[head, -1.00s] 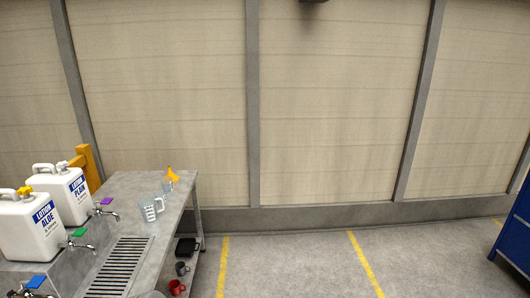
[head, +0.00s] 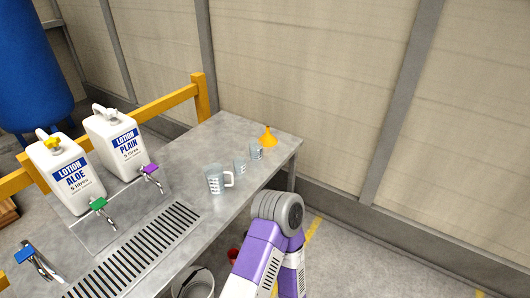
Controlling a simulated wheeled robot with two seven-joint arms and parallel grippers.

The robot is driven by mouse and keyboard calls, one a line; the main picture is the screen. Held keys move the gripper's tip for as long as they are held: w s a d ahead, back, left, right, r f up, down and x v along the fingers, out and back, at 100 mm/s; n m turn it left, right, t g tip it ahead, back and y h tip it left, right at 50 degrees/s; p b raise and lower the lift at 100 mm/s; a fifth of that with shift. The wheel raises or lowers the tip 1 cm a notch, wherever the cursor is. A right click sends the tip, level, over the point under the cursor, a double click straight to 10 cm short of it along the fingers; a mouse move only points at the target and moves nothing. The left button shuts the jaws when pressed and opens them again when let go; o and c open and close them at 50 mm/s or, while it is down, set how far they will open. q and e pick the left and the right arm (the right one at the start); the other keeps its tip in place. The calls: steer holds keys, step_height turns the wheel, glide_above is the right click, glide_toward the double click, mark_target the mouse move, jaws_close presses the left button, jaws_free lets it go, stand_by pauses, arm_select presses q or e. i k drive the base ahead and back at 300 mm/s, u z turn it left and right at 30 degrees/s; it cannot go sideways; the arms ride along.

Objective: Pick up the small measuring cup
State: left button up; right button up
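Three clear measuring vessels with printed marks stand in a row on the grey metal bench (head: 228,129). The largest is a jug (head: 214,181) with a handle on its right side. Behind it to the right stand two smaller cups, a nearer one (head: 239,167) and a farther one (head: 256,151). They look close in size, and I cannot tell which is smaller. Part of my purple and white arm rises from the bottom, right of the bench's front edge. Neither gripper is in view.
A yellow funnel (head: 268,138) stands just behind the farther cup. Two white lotion containers, ALOE (head: 72,178) and PLAIN (head: 120,146), stand left, near taps with green, purple and blue handles. A drain grate (head: 135,250) lies in front. A yellow rail (head: 165,103) runs behind.

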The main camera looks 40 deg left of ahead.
mark_target(240, 162)
steer(key=i, duration=1.95)
steer(key=u, duration=3.45)
